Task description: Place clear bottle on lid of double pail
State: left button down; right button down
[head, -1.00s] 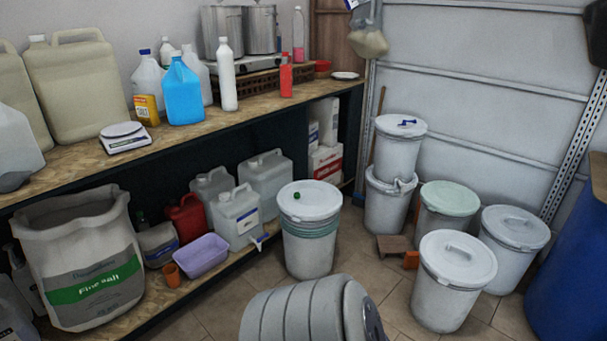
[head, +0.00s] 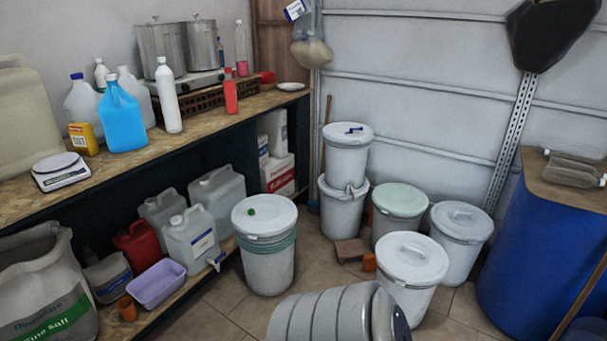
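The double pail (head: 342,210) is two white pails stacked by the back wall. Another see-through bottle with pink contents (head: 240,55) stands upright at the far end of the shelf. Neither gripper is in view.
Several lidded pails stand around the double pail, including a green-lidded one (head: 399,201) and a white one (head: 411,261). The blue drum (head: 530,260) fills the right side. A pail with a green cap on its lid (head: 264,215) stands by the shelf. Tiled floor lies between.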

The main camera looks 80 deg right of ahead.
aim_at(264, 211)
jog(key=i+l+z, duration=0.1)
jog(key=l+z, duration=0.15)
jog(key=l, duration=0.15)
jog(key=i+l+z, duration=0.15)
jog(key=l+z, duration=0.15)
jog(key=i+l+z, duration=0.25)
jog(key=l, duration=0.15)
jog(key=i+l+z, duration=0.1)
jog(key=l+z, duration=0.2)
jog(key=i+l+z, duration=0.2)
jog(key=i+l, duration=1.4)
jog(key=l, duration=0.05)
